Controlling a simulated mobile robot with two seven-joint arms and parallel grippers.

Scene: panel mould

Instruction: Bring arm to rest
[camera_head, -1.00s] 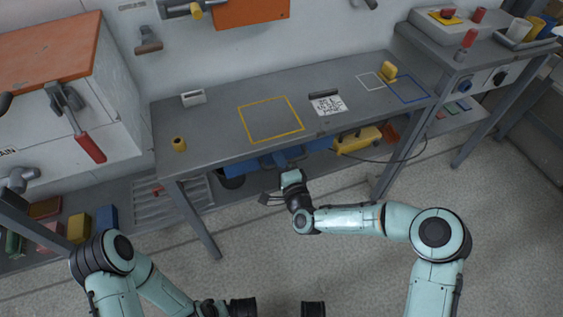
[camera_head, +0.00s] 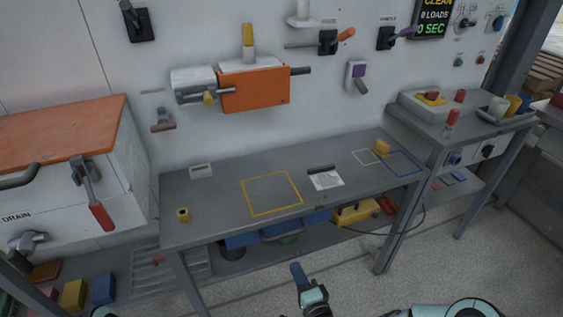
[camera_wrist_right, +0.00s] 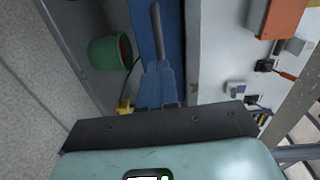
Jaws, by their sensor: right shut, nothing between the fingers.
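My right gripper (camera_head: 297,267) is in the lower middle of the head view, in front of the bench and apart from it. Its blue fingers are shut with nothing between them; they also show in the right wrist view (camera_wrist_right: 160,68). Part of my right arm shows at the bottom edge, right of the gripper. My left gripper is out of the picture; only a sliver of my left arm shows at the bottom left.
An orange-topped cabinet (camera_head: 60,140) stands left. Floor in front is open.

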